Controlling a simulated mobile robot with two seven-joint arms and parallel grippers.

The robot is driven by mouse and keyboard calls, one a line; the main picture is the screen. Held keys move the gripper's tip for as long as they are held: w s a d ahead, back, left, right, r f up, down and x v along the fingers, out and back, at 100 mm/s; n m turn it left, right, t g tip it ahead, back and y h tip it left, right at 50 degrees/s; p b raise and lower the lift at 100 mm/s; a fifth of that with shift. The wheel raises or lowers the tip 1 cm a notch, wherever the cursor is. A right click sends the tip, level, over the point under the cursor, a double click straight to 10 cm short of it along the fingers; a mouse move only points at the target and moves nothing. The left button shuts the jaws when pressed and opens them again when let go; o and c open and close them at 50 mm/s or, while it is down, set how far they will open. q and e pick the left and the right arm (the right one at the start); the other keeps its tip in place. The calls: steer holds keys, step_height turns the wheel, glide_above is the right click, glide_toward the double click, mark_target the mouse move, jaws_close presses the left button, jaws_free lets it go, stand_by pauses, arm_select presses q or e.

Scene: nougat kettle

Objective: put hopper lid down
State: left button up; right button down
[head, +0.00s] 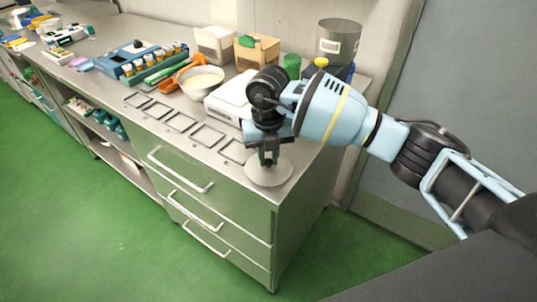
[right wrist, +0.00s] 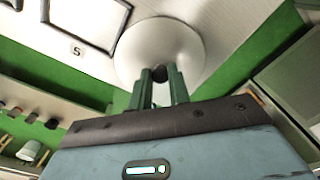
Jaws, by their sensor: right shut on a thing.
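The hopper lid (head: 268,174) is a round, pale grey disc at the front right corner of the steel counter. My right gripper (head: 268,158) is above it, pointing down, with its fingers shut on the lid's small dark knob. In the right wrist view the lid (right wrist: 160,50) lies flat beyond the fingers, and my right gripper (right wrist: 159,78) closes around the knob at its middle. The lid is at or just above the counter top; I cannot tell if it touches. My left gripper is not in view.
Square dark frames (head: 181,121) lie in a row along the counter's front edge, left of the lid. A white bowl (head: 201,80), a white device (head: 230,98) and a grey cylindrical container (head: 338,42) stand behind. The counter's right edge is close to the lid.

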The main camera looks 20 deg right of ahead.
mark_target(268, 160)
steer(key=shift+f, duration=0.15)
steer(key=c, duration=1.3)
jaws_free()
step_height(268, 160, up, 12)
steer(key=shift+r, duration=0.2)
